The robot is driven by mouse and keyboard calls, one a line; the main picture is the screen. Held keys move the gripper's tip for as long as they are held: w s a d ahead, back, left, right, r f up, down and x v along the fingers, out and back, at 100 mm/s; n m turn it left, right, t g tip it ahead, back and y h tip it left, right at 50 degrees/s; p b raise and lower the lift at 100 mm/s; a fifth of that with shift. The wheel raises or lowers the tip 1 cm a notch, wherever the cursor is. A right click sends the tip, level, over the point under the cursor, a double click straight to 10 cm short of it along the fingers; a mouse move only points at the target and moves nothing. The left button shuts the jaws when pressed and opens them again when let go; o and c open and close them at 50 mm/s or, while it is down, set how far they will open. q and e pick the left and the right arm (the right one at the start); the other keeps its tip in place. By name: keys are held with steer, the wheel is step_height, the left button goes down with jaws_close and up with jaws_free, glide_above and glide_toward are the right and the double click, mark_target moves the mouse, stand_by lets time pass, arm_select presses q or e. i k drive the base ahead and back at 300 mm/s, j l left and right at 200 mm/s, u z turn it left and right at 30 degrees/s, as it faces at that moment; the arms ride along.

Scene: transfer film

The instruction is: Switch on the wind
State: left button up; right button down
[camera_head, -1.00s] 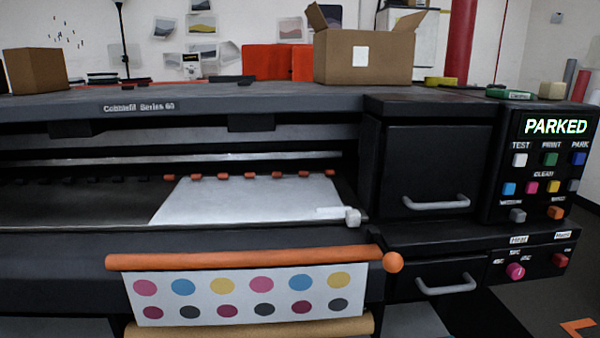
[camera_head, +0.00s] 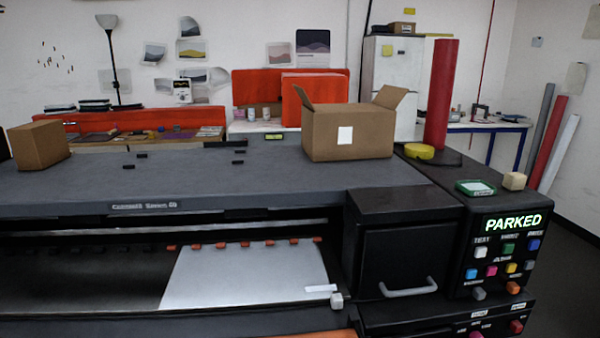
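The large dark printer (camera_head: 240,180) fills the lower part of the view. Its control panel (camera_head: 460,284) is at the right, with a lit display (camera_head: 513,223) reading PARKED. Below it are a white button (camera_head: 481,252), a green button (camera_head: 508,248) and a blue button (camera_head: 534,244), then a row of coloured buttons. The bottom row has a grey button (camera_head: 478,293) and an orange button (camera_head: 514,287); their small labels are too blurred to read. A lower panel with a red button (camera_head: 516,326) is cut off by the frame. Neither gripper is in view.
An open cardboard box (camera_head: 345,135), a yellow tape roll (camera_head: 419,152), a red roll (camera_head: 440,95), a green case (camera_head: 475,188) and a small beige block (camera_head: 514,181) stand on the printer top. A silver sheet (camera_head: 245,278) lies inside. Floor (camera_head: 570,270) shows clear at right.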

mark_target(512, 287)
steer(key=z, duration=1.35)
